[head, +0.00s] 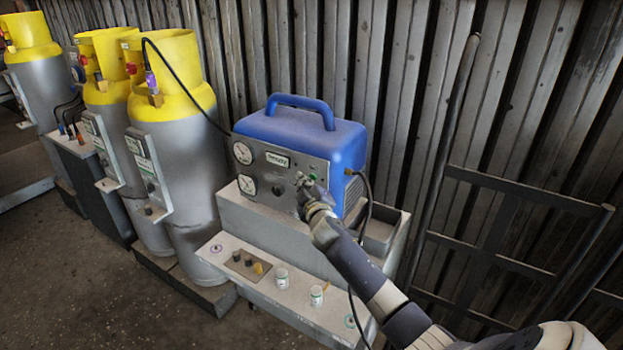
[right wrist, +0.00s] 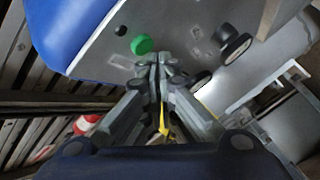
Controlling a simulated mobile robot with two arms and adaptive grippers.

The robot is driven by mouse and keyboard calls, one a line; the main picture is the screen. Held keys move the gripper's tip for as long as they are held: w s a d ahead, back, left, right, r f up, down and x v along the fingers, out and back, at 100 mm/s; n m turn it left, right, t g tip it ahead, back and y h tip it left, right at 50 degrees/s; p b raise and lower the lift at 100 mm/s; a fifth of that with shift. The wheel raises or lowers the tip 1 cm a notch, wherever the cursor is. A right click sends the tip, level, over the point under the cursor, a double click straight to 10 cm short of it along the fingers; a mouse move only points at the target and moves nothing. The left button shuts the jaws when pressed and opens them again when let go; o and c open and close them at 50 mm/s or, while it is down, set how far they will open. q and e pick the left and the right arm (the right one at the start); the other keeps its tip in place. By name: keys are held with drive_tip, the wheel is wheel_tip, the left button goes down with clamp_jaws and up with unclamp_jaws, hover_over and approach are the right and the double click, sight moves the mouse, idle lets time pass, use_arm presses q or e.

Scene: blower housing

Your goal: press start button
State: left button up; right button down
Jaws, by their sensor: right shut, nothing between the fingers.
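The blue machine (head: 318,140) stands on a grey bench, with a grey front panel carrying two round gauges and a label plate. A small green button (head: 313,177) sits on the right part of that panel. In the right wrist view the green button (right wrist: 143,45) is round and raised, just up and left of my fingertips. My right gripper (head: 303,184) is shut and empty, its tips close to the panel beside the button; it also shows in the right wrist view (right wrist: 157,62). I cannot tell whether the tips touch the panel. My left gripper is not in view.
Yellow-topped grey cylinders (head: 175,100) stand left of the machine. Below it, a bench ledge (head: 240,272) holds small jars (head: 282,278) and a plate with knobs. A metal rack (head: 500,240) stands at right. A corrugated wall is close behind.

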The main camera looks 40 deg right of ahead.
drive_tip(key=shift+d, duration=0.1)
idle(0.6)
drive_tip(key=shift+w+d, duration=0.15)
drive_tip(key=shift+d, duration=0.15)
idle(0.4)
drive_tip(key=shift+s+a, duration=0.2)
drive_tip(key=shift+a, duration=0.2)
drive_tip(key=shift+a, duration=0.1)
drive_tip(key=a, duration=0.1)
drive_tip(key=s+a, duration=0.1)
drive_tip(key=a, duration=0.1)
drive_tip(key=s+a, duration=0.1)
drive_tip(key=a, duration=0.1)
drive_tip(key=shift+s+a+p, duration=0.15)
drive_tip(key=shift+a+p, duration=0.05)
drive_tip(key=shift+p, duration=0.1)
idle(0.9)
